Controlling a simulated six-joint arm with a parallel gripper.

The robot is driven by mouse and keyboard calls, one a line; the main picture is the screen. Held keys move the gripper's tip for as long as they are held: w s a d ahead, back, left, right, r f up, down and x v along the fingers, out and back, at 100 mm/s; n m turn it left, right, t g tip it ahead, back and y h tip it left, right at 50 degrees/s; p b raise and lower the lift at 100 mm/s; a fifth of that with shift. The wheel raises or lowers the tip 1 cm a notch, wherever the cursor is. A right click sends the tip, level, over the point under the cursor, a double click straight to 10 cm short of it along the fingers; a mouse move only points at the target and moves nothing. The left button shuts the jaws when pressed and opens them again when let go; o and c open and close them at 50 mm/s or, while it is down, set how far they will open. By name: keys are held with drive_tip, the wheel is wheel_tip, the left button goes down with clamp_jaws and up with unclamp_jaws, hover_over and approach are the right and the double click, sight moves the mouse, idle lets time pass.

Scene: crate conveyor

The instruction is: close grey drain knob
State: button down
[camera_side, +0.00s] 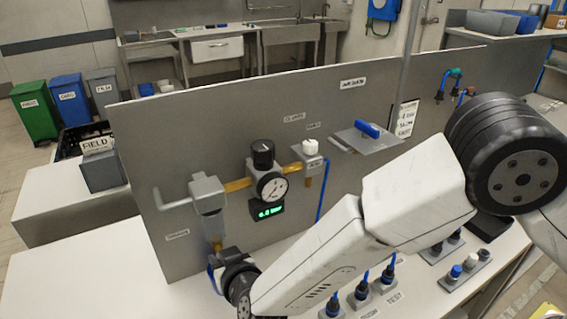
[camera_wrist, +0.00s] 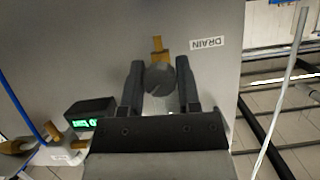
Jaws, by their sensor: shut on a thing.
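The grey drain knob (camera_wrist: 160,82) shows in the middle of the wrist view, a round knob with a slot line across its face, under a short brass pipe (camera_wrist: 157,48). A DRAIN label (camera_wrist: 209,43) is on the panel beside it. My gripper (camera_wrist: 162,72) has one finger on each side of the knob and is shut on it. In the side view the knob and the fingertips are hidden behind my wrist, low on the panel, below the grey filter block (camera_side: 207,194).
A grey panel (camera_side: 160,125) stands upright on the bench. It carries a black regulator knob (camera_side: 263,152), a dial gauge (camera_side: 272,187), a green-lit display (camera_side: 267,211), a white knob (camera_side: 310,147) and a blue hose (camera_side: 322,195).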

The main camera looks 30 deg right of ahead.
drive_tip(key=n+h, duration=0.2)
drive_tip(key=n, duration=0.1)
drive_tip(key=shift+n+h, duration=0.3)
drive_tip(key=shift+w+r+n+t+h, duration=0.1)
drive_tip(key=shift+n+t+h, duration=0.4)
drive_tip(key=shift+n+h, duration=0.8)
drive_tip(key=shift+n, duration=0.4)
drive_tip(key=shift+y, duration=0.3)
drive_tip(key=shift+c, duration=1.6)
unclamp_jaws()
drive_tip(key=v, duration=0.8)
drive_tip(key=shift+w, duration=0.1)
